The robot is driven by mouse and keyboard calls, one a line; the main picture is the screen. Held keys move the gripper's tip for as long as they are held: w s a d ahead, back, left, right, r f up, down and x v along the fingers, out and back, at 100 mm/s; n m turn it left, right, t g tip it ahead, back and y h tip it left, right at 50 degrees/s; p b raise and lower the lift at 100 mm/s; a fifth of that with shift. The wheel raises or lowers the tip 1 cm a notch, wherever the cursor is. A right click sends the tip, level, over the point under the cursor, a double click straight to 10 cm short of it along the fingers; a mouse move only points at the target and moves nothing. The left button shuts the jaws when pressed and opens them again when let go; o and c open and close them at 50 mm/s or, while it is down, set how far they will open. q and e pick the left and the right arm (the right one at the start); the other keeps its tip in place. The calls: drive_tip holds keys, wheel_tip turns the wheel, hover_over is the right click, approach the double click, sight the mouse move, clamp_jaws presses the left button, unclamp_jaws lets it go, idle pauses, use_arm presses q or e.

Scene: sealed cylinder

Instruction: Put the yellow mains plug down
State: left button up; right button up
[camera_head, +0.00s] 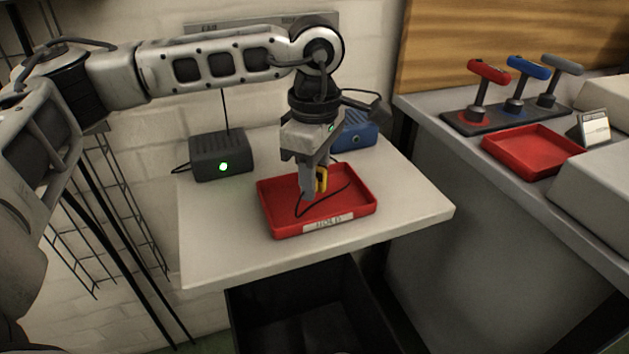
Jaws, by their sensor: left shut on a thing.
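The yellow mains plug (321,180) is between the fingers of my left gripper (313,190), which is shut on it. The gripper points down over the red tray (365,204), whose front label appears to read "HOLD". Part of the plug is hidden by the fingers. A black cord (301,207) loops from the plug within the tray. I cannot tell whether the plug touches the tray floor. My right gripper is not in view.
A dark grey box with a green light (223,158) and a blue box (357,136) stand behind the tray on the white table (225,250). The right counter holds another red tray (530,152) and red, blue and grey handles (520,87). A dark open bin (300,320) is below.

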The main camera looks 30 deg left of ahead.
use_arm(q)
drive_tip(key=shift+f, duration=0.75)
drive_tip(key=shift+f+b, duration=0.3)
drive_tip(key=shift+f, duration=0.2)
drive_tip(key=shift+f+b, duration=0.1)
drive_tip(key=shift+b, duration=0.25)
drive_tip(key=o, duration=1)
drive_tip(key=shift+c, duration=0.2)
